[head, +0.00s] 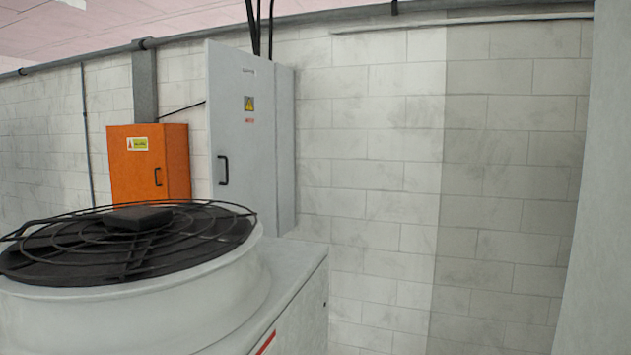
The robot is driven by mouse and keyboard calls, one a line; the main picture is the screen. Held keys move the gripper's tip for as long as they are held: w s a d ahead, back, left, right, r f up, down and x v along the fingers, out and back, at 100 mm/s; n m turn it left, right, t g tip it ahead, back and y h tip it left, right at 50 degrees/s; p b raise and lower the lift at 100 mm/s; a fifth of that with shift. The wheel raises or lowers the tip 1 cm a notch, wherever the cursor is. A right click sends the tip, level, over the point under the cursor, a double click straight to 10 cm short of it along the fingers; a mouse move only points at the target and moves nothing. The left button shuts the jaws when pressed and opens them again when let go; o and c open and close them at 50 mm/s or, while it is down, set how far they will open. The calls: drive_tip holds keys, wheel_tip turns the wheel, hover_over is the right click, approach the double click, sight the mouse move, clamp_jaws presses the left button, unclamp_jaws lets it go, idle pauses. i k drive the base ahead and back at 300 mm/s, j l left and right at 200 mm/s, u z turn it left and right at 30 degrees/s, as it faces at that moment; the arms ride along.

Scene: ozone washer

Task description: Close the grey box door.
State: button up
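The grey box (285,150) is mounted on the block wall, left of the middle in the head view. Its grey door (240,130) carries a black handle (223,170) near its left edge, and a yellow warning label. The door's top edge slopes down to the right, and its left edge appears swung out from the wall, so it looks ajar with the hinge side at right. The inside of the box is hidden behind the door. The door's lower left part is hidden behind the fan unit. My gripper is not in view.
A large fan unit (300,290) with a round black grille (60,258) stands in front of the box. An orange box (135,170) hangs to the left. Black cables rise above the grey box. The wall (400,200) to the right is bare. A pale surface fills the right edge.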

sight(239, 97)
drive_tip(key=i+l+u, duration=0.9)
drive_tip(key=i+l, duration=0.3)
drive_tip(key=i+l+u, duration=0.1)
drive_tip(key=i+l, duration=0.25)
drive_tip(key=i+l+u, duration=0.1)
drive_tip(key=i+l, duration=0.25)
drive_tip(key=l, duration=0.25)
drive_tip(key=i+l+u, duration=0.1)
drive_tip(key=i+l, duration=0.25)
drive_tip(key=l, duration=0.15)
drive_tip(key=j, duration=0.7)
drive_tip(key=i, duration=0.1)
